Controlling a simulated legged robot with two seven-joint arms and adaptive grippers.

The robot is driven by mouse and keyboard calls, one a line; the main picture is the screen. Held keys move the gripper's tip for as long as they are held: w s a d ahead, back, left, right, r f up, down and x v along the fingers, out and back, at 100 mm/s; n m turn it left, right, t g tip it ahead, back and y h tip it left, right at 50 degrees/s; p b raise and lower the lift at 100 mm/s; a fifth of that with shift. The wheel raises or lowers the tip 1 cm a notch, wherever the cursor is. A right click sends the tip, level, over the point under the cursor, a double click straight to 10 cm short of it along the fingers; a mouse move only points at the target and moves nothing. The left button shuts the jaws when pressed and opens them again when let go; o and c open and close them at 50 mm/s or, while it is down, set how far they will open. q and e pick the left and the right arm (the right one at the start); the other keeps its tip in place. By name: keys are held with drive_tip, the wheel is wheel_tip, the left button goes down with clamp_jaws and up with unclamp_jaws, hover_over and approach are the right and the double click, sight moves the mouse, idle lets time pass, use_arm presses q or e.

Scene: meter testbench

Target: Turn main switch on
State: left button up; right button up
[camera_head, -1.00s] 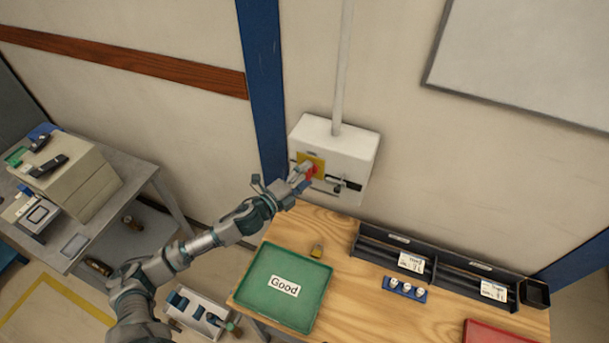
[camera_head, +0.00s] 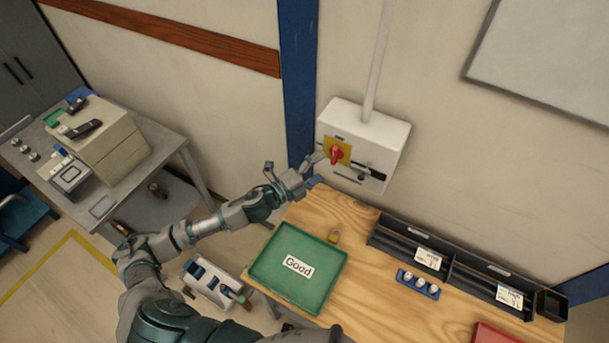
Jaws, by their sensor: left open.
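The main switch is a red rotary knob (camera_head: 338,154) on a yellow plate, on the front of a white wall box (camera_head: 387,134). The knob looks tilted; its exact setting is too small to read. My right gripper does not show.
A blue post (camera_head: 297,80) stands left of the box.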

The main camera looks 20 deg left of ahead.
use_arm(q)
drive_tip(key=v, duration=0.7)
drive_tip(key=shift+s+a, duration=0.25)
drive_tip(key=shift+s, duration=0.1)
drive_tip(key=shift+f, duration=0.1)
